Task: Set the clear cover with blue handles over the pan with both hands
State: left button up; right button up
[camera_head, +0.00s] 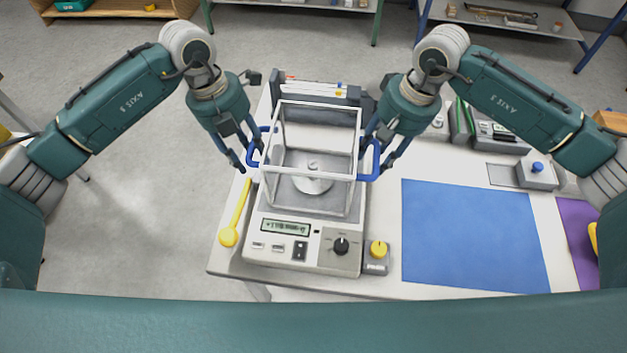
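The clear cover (313,176), a see-through box with pale edges, stands upright over the scale (322,259). The round metal pan (312,184) shows through it, inside its walls. The cover looks seated on the scale's top, though a small gap below cannot be ruled out. Its left blue handle (251,153) and right blue handle (376,163) stick out at the sides. My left gripper (246,158) is at the left handle, its fingers spread apart around it. My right gripper (379,158) is at the right handle, its fingers also spread. Finger contact is unclear.
A yellow spoon-like tool (229,236) lies left of the scale. A yellow knob block (377,254) is at its right front. A blue mat (472,238) lies on the table to the right. A dark rack (318,92) stands behind the cover.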

jog(key=shift+d, duration=0.1)
pick_arm(q)
jog(key=shift+w+a+r, duration=0.15)
jog(key=shift+r, duration=0.35)
notch_tip(320, 180, up, 11)
jog(key=a, duration=0.2)
jog(key=shift+f, duration=0.15)
pick_arm(e)
jog(key=v, duration=1.2)
